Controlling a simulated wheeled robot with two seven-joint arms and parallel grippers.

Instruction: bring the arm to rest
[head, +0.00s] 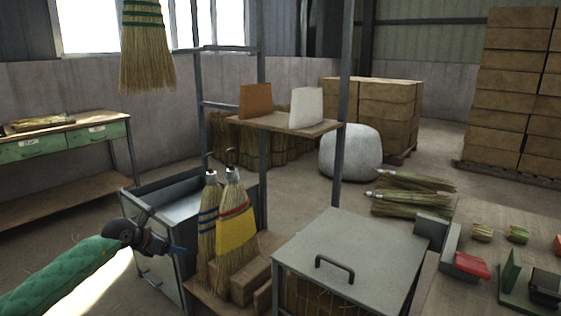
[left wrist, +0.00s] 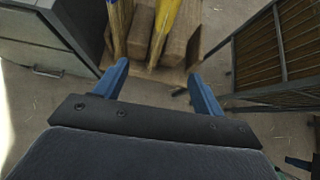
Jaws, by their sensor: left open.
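My left arm in its green sleeve comes in from the lower left of the head view. Its left gripper (head: 172,248) is in front of the grey metal bin and left of the two standing brooms, apart from them. In the left wrist view the two blue fingers of this gripper (left wrist: 158,73) are spread with nothing between them. The lower ends of a blue-banded broom (head: 209,222) and a yellow broom (head: 235,222) show beyond the fingers. A dark part with a blue edge at the wrist view's lower right may be my right gripper; its jaws are unclear.
The grey bin (head: 147,246) stands close behind my left gripper. A lidded metal box (head: 345,255) stands right of the brooms. A workbench (head: 433,300) with brushes is at right. A broom head (head: 146,50) hangs at upper left. Open floor lies left of the bin.

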